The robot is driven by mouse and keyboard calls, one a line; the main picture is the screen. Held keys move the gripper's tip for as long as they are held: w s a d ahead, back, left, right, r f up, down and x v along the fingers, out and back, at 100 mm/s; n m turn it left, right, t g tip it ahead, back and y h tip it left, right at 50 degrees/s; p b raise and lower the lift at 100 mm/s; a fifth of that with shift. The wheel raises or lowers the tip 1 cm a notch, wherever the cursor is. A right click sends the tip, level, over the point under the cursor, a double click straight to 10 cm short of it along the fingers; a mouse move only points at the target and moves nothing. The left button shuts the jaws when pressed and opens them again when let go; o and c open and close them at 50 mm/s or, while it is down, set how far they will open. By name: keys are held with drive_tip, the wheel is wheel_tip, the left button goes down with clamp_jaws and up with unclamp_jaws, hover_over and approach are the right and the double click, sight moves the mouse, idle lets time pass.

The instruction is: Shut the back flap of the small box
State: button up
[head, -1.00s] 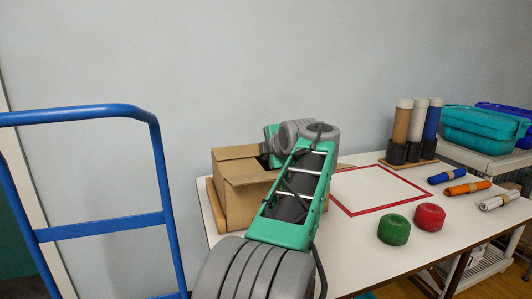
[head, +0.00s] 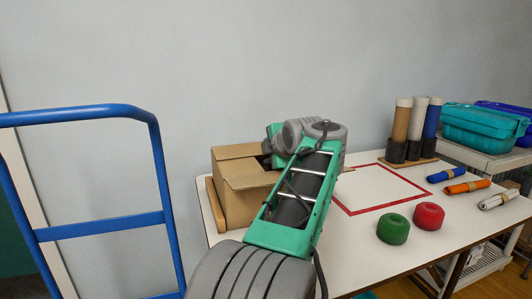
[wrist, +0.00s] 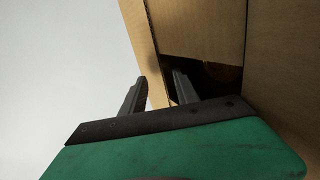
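The small box (head: 238,205) is a brown cardboard carton on the left end of the white table. Cardboard flaps (head: 236,152) show along its top, and a dark gap shows beside the front one. My arm hides its right side. In the wrist view a cardboard panel (wrist: 142,35) runs down toward my gripper (wrist: 160,84), beside a dark opening into the box. My gripper's two fingers are apart, and a cardboard edge shows between them; I cannot tell whether they touch it. I cannot tell for sure which flap this is. My gripper's fingers are hidden in the head view.
A blue hand-truck frame (head: 100,228) stands at the left. A red square outline (head: 382,211), green (head: 393,229) and red (head: 429,216) round pieces, several rolls and a stand of tubes (head: 415,125) are on the table to the right. A wall is behind.

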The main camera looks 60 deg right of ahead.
drive_tip(key=v, duration=0.5)
drive_tip(key=shift+s+a+p, duration=0.1)
drive_tip(key=shift+a+p, duration=0.05)
drive_tip(key=shift+p, duration=0.25)
drive_tip(key=shift+r, duration=0.1)
